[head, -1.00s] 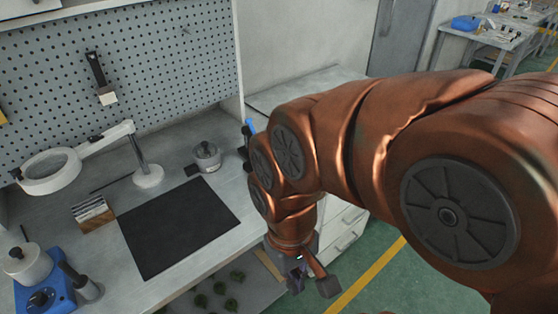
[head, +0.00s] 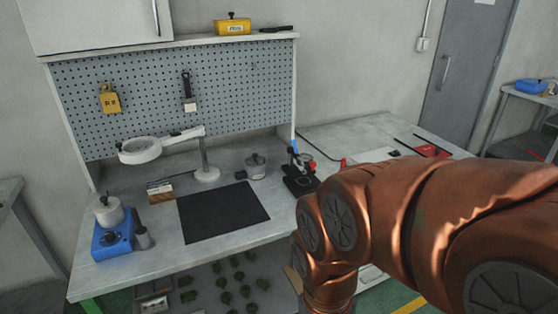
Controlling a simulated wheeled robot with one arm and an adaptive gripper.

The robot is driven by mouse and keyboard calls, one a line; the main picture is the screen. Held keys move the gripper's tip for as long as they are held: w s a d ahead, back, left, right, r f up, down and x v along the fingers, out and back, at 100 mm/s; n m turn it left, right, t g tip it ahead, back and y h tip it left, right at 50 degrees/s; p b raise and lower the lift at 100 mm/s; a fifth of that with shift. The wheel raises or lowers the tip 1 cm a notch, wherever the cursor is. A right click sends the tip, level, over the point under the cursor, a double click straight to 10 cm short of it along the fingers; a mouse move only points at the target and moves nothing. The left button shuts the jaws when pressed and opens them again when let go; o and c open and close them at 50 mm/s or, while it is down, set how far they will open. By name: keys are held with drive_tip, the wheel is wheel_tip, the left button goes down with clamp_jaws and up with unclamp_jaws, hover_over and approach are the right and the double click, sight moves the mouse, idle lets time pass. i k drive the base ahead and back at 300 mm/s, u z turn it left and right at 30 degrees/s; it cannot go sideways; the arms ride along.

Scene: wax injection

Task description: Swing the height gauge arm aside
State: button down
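A small black stand (head: 299,183) with red and blue parts stands at the right end of the workbench, just beyond my arm. It may be the height gauge, but it is too small to tell its swinging arm apart. My arm's copper links cross the right of the view, and the wrist points down in front of the bench. My gripper is below the bottom edge of the head view, so its fingers are hidden.
A ring magnifier lamp (head: 140,150), a dark mat (head: 222,212), a lidded pot (head: 256,166) and a blue heater (head: 112,240) stand on the bench (head: 160,268). A pegboard (head: 230,85) rises behind. A second counter (head: 375,135) lies to the right.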

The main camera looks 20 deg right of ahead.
sight(301, 156)
drive_tip(key=u, duration=0.55)
drive_tip(key=i, duration=0.9)
